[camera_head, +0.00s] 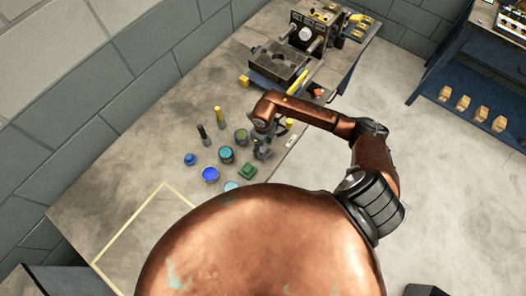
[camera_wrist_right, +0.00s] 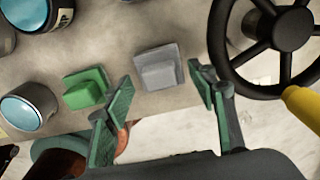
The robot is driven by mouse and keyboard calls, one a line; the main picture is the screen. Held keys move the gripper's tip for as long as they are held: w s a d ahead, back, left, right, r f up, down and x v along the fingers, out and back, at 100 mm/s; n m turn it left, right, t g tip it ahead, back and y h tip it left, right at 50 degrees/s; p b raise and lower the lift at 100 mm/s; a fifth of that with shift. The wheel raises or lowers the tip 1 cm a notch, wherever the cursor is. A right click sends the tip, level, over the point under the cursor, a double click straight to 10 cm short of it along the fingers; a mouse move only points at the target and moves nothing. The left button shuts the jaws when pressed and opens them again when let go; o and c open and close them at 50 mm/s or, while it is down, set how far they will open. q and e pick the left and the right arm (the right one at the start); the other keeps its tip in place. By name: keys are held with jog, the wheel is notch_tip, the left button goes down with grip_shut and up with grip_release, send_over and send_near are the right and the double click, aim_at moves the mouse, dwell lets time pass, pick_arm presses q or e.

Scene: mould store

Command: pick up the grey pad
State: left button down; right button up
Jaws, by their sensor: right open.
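The grey pad (camera_wrist_right: 158,68), a square base with a smaller raised block, lies on the table in the right wrist view. My right gripper (camera_wrist_right: 162,92) is open, with its green-faced fingers apart on the near side of the pad, left and right of it. Nothing is between the fingers, and I see no contact. My left gripper is not in view.
A black handwheel (camera_wrist_right: 287,28) with a yellow handle is close to the right finger. Several pots, including a blue one (camera_head: 210,174), stand left of the gripper. A machine (camera_head: 300,45) stands at the table's back. The table's left part is clear.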

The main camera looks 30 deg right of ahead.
jog(key=shift+f, duration=0.95)
jog(key=shift+c, duration=0.7)
jog(key=c, duration=0.8)
jog(key=shift+r, duration=0.1)
